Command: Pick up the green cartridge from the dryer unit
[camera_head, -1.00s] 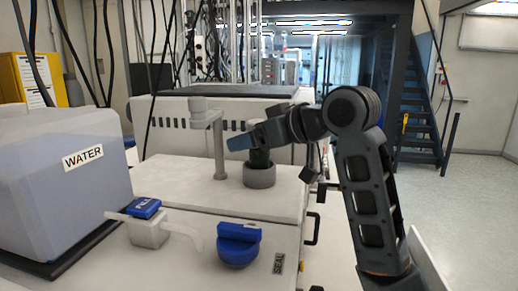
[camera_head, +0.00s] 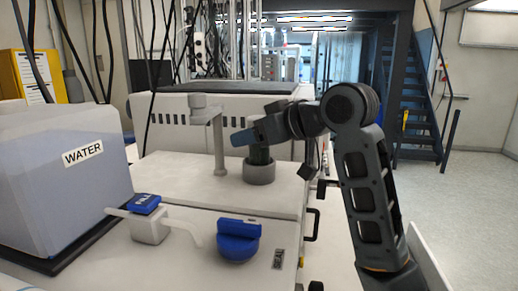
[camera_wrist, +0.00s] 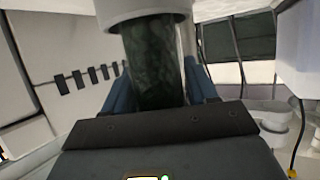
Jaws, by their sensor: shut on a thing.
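The green cartridge (camera_head: 260,156) is a dark green upright cylinder. Its lower end appears to sit inside a round grey ring holder (camera_head: 259,174) on top of the white dryer unit (camera_head: 190,184). My gripper (camera_head: 247,137) is at the cartridge's upper part, coming from the right, and is shut on it. In the wrist view the dark, marbled cartridge (camera_wrist: 155,62) stands between the blue fingers of my gripper (camera_wrist: 162,92). A pale rim (camera_wrist: 140,10) surrounds its end at the top of that picture. The fingers hide part of the cartridge.
A grey post with an overhanging arm (camera_head: 219,145) stands just left of the cartridge. A water tank (camera_head: 60,165), a blue FILL cap (camera_head: 145,204) and a blue SEAL knob (camera_head: 239,240) are nearer. A white housing with vents (camera_head: 180,140) is behind. Open floor (camera_head: 470,200) lies right.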

